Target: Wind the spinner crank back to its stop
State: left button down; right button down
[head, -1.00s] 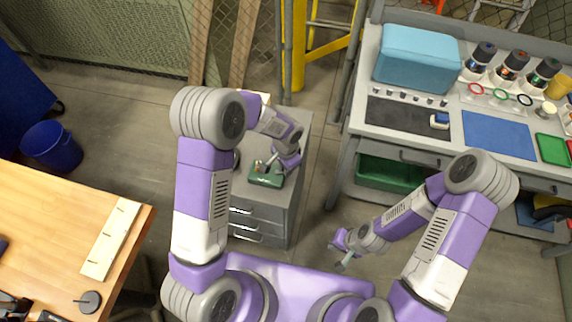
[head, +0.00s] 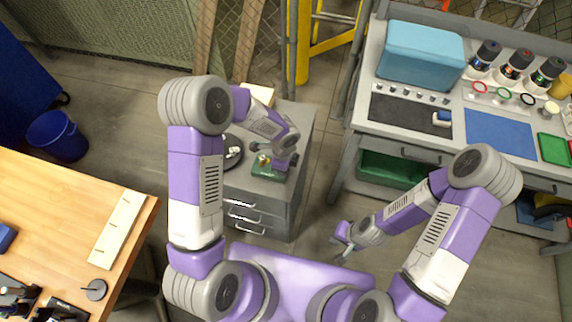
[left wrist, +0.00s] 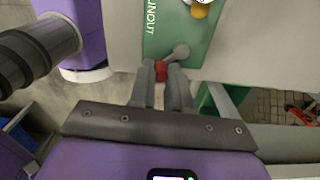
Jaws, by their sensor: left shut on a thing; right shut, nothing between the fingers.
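The spinner is a small device with a green base (head: 262,174) on top of a grey drawer cabinet. In the left wrist view its green plate (left wrist: 158,35) carries partly cut-off white lettering ending in "UNOUT". A grey crank arm (left wrist: 180,52) ends at a red grip (left wrist: 161,70). My left gripper (left wrist: 162,82) is shut on this red grip, with a finger on each side. In the head view my left gripper (head: 285,162) is at the device's right side, and the crank is too small to make out. My right gripper (head: 343,246) is shut and empty, low over the floor.
The grey cabinet (head: 250,215) also bears a dark round item (head: 232,150), partly behind my left arm. A workbench (head: 400,140) with a blue box (head: 420,58) stands at the right. A wooden table (head: 60,205) is at the left. Clear floor lies between cabinet and workbench.

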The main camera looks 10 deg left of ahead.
aim_at(277, 175)
pick_arm(q)
jog(key=m, duration=0.1)
jog(key=m+p, duration=0.1)
jog(key=m, duration=0.1)
jog(key=a+m+p, duration=0.1)
jog(key=shift+s+r, duration=0.1)
jog(key=shift+s, duration=0.2)
jog(key=shift+a+m+p, duration=0.25)
jog(key=shift+m+p, duration=0.15)
jog(key=shift+m, duration=0.6)
jog(key=shift+a+m+p, duration=0.25)
jog(key=shift+m+p, duration=0.15)
jog(key=shift+m, duration=0.6)
jog(key=c, duration=1.1)
grip_release()
notch_tip(277, 175, up, 7)
jog(key=shift+r+p, duration=0.2)
jog(key=shift+p, duration=0.65)
